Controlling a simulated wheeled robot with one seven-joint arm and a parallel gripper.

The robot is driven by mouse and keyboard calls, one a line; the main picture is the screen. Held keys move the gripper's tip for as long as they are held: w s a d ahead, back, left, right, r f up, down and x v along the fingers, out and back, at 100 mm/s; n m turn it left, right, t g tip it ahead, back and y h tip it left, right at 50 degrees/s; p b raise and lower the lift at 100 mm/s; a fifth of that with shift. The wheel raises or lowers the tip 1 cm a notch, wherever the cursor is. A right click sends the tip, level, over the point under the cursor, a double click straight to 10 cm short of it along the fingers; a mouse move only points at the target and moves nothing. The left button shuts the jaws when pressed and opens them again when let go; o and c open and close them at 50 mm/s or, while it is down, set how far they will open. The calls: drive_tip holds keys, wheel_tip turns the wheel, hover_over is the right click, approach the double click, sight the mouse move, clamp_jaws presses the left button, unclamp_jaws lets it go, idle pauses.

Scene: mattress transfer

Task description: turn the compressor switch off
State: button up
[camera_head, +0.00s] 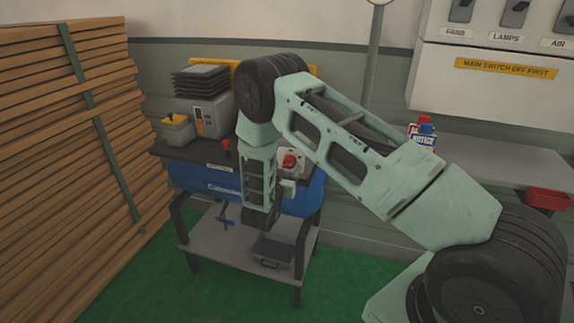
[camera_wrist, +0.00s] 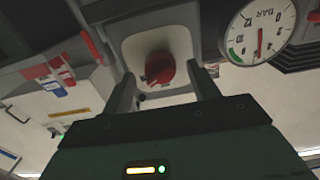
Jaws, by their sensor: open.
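The compressor switch is a red rotary knob (camera_wrist: 160,68) on a pale grey housing (camera_wrist: 137,28). In the wrist view my gripper (camera_wrist: 166,82) is open, with one finger on each side of the knob. I cannot tell whether the fingers touch it. The knob's pointer angle is hard to read. A BAR gauge (camera_wrist: 261,32) with a red needle sits right of the knob in the wrist view. In the head view my arm hides part of the bench.
A stack of wooden boards (camera_head: 60,150) stands at the left. A wall panel (camera_head: 490,75) with FANS, LAMPS and AIR switches reads "MAIN SWITCH OFF FIRST". A grey tray (camera_head: 272,252) lies on the bench's lower shelf.

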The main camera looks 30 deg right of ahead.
drive_tip(key=shift+w+d, duration=0.4)
drive_tip(key=shift+d, duration=0.2)
drive_tip(key=c, duration=1)
drive_tip(key=shift+o, duration=0.2)
drive_tip(key=shift+n, duration=0.4)
drive_tip(key=n+b, duration=0.1)
drive_tip(key=n, duration=0.4)
drive_tip(key=shift+n, duration=0.3)
drive_tip(key=n, duration=0.5)
drive_tip(key=shift+n, duration=0.4)
